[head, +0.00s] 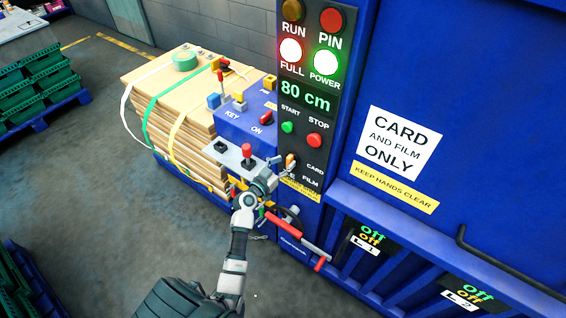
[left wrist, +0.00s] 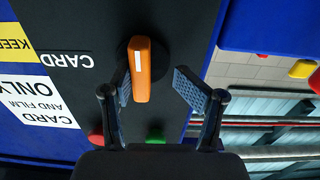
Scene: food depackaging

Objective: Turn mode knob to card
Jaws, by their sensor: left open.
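The orange mode knob (head: 291,161) is on the dark control panel, left of the CARD label (head: 315,168) and above-left of the FILM label (head: 310,182). In the left wrist view, the knob (left wrist: 141,80) stands lengthwise up the picture with a white mark on its upper half. The upside-down CARD label (left wrist: 65,60) is to its left. My left gripper (head: 282,169) is open at the panel. Its fingers (left wrist: 153,82) lie either side of the knob, the left one much nearer; contact cannot be told. My right gripper is not in view.
Green START (head: 287,127) and red STOP (head: 314,140) buttons sit above the knob. A red-handled lever (head: 290,232) is below my gripper. A blue box with switches (head: 240,122) and stacked cardboard (head: 170,100) stand left. Open floor lies further left.

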